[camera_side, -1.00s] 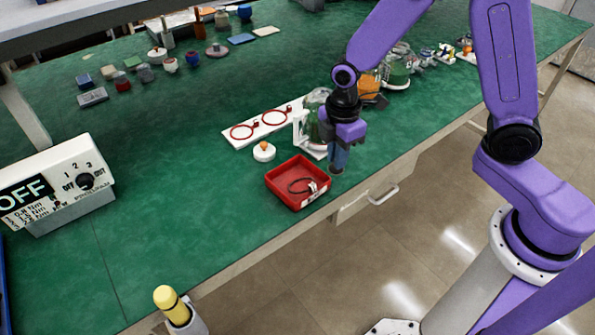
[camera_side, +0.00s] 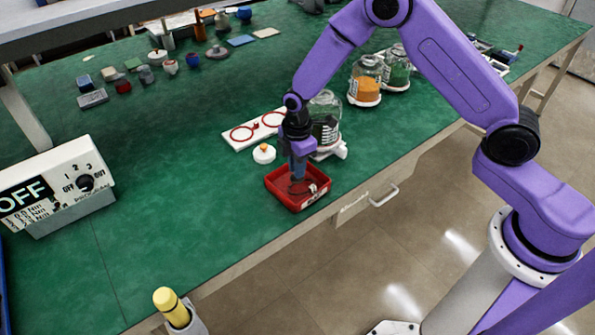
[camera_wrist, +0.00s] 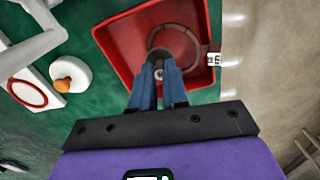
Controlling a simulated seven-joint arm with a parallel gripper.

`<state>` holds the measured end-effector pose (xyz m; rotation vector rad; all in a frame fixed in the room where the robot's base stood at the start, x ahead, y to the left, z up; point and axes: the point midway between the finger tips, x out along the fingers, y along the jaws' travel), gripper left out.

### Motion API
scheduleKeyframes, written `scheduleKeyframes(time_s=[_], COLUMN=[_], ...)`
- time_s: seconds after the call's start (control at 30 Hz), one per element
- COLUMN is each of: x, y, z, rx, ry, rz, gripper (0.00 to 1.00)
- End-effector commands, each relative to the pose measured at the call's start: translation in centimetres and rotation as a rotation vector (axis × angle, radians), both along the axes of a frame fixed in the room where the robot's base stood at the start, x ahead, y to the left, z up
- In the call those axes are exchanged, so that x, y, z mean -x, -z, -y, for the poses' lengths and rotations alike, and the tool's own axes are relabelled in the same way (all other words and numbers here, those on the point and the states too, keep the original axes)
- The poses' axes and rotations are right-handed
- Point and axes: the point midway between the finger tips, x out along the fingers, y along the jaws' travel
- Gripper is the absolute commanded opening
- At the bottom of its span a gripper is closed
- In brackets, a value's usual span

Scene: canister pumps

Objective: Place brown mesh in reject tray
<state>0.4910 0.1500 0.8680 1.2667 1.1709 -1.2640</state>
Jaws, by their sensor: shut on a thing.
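The red reject tray (camera_side: 272,182) lies near the front edge of the green bench; it also shows in the wrist view (camera_wrist: 118,40). My gripper (camera_side: 297,176) is over the tray, pointing down. I cannot tell whether the held piece touches the tray floor.
A glass jar (camera_side: 326,105) on a white stand is close behind my gripper. A white board with red rings (camera_side: 241,133) and a white cap with an orange knob (camera_side: 264,153) are behind the tray. A control box (camera_side: 60,185) stands left; the bench between is clear.

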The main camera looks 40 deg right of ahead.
Motion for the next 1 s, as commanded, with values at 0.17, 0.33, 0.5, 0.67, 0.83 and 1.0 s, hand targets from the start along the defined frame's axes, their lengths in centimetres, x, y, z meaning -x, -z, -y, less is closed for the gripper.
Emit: scheduleKeyframes(time_s=[0.17,0.33,0.5,0.67,0.83,1.0], x=[0.2,0.1,0.1,0.1,0.1,0.1], y=[2.1,2.3,2.4,2.8,2.7,2.7], z=[0.1,0.0,0.0,0.0,0.0,0.0], rx=[0.002,0.001,0.001,0.001,0.001,0.001], ry=[0.001,0.001,0.001,0.000,0.000,0.000], rz=[-0.004,-0.001,-0.002,-0.001,-0.001,-0.001], gripper=[0.00,0.00,0.00,0.00,0.40,0.40])
